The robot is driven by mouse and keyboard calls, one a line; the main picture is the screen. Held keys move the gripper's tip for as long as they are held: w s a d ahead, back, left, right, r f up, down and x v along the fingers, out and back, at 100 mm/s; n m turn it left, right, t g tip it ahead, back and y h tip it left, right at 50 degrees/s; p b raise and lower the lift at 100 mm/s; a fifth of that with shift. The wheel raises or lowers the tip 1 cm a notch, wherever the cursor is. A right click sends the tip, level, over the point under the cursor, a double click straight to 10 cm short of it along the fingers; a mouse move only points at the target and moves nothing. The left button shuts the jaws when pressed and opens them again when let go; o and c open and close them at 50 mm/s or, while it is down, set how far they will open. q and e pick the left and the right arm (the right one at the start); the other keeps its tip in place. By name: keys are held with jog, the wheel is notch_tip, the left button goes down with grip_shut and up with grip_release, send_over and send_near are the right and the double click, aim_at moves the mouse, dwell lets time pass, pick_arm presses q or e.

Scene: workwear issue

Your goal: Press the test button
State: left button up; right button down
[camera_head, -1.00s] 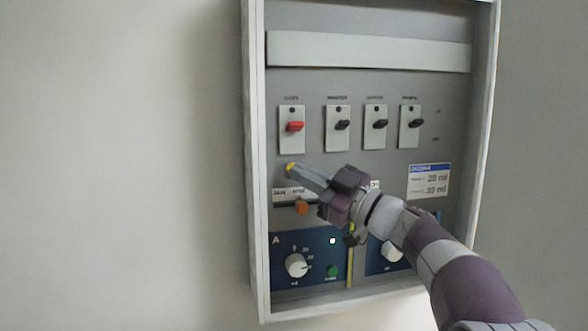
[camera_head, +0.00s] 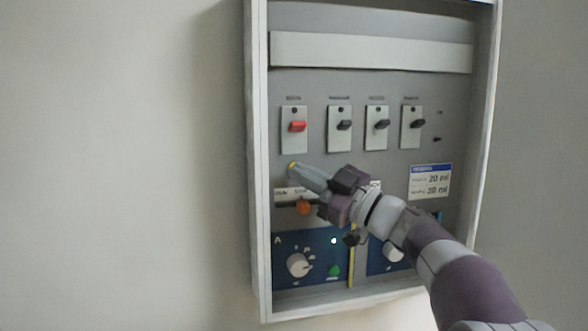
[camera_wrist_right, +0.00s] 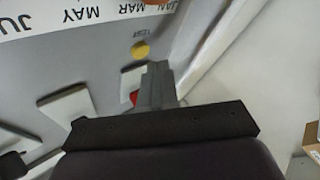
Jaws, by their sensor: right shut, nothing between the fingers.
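The yellow round test button (camera_wrist_right: 140,50) shows in the right wrist view, with a small label reading TEST beside it. In the head view a bit of the yellow button (camera_head: 292,165) shows at the tip of my right gripper (camera_head: 298,170). The right gripper's fingers are shut together and empty; they also show in the right wrist view (camera_wrist_right: 157,70), their tips close beside the button. I cannot tell whether they touch it. My left gripper is not in view.
The grey wall panel (camera_head: 370,85) has a raised frame. Above the gripper are a red switch (camera_head: 297,127) and several black switches. Below are an orange part (camera_head: 304,207), a month strip (camera_wrist_right: 75,12), and knobs (camera_head: 299,265). The wall at left is bare.

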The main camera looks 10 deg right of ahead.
jog(key=shift+w+r, duration=0.1)
jog(key=shift+w+p, duration=0.35)
jog(key=shift+w+p, duration=0.3)
jog(key=shift+w, duration=0.05)
dwell(0.9)
jog(key=shift+s, duration=0.1)
jog(key=shift+s+b, duration=0.5)
jog(key=shift+s, duration=0.2)
